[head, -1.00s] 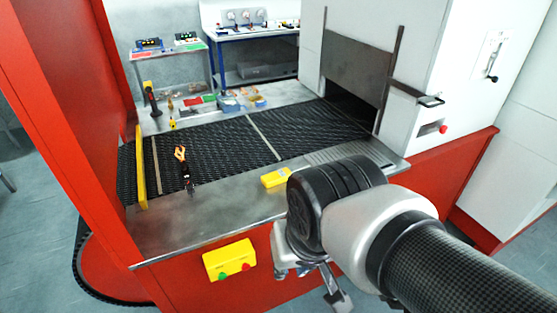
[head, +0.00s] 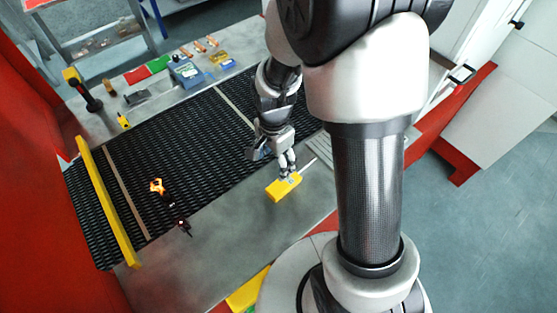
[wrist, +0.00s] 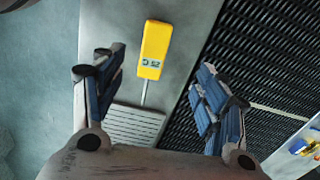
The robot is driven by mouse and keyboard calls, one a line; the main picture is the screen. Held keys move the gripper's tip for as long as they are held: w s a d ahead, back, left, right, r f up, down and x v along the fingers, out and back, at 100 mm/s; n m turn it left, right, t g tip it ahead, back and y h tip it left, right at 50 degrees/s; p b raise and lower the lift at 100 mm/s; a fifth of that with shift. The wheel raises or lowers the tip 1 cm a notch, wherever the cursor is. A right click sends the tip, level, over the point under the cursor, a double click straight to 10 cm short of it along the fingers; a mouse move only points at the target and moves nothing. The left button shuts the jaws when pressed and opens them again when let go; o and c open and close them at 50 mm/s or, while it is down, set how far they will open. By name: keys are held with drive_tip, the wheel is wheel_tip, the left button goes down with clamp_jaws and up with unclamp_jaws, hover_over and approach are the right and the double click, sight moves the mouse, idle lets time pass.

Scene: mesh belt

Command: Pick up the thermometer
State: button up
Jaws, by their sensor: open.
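The thermometer is a yellow handheld body (head: 281,191) with a small display and a thin metal probe. It lies on the metal ledge at the front of the belt, and in the wrist view (wrist: 155,46) its display and probe face my gripper. My gripper (head: 288,160) is open and empty, close above the thermometer in the head view. In the wrist view the thermometer's lower end and probe lie between the lines of the two blue-padded fingers (wrist: 160,66), nearer the left one. Whether the fingertips are level with it, I cannot tell.
The black mesh belt (head: 200,137) runs behind the ledge, with a black and orange tool (head: 157,187) near its left end. A yellow bar (head: 107,201) crosses there. A blue box (head: 185,72) and other small items sit on the far ledge. The front ledge (head: 225,240) left of the thermometer is clear.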

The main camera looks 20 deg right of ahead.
drive_tip(key=b, duration=0.2)
hover_over(278, 188)
drive_tip(key=f, duration=1)
drive_tip(key=shift+a+f, duration=0.25)
drive_tip(key=shift+a, duration=0.05)
drive_tip(key=shift+d+f, duration=0.15)
drive_tip(key=shift+f, duration=1.2)
drive_tip(key=shift+d+f, duration=0.15)
drive_tip(key=shift+f, duration=1.2)
drive_tip(key=shift+c, duration=0.2)
drive_tip(key=c, duration=1.2)
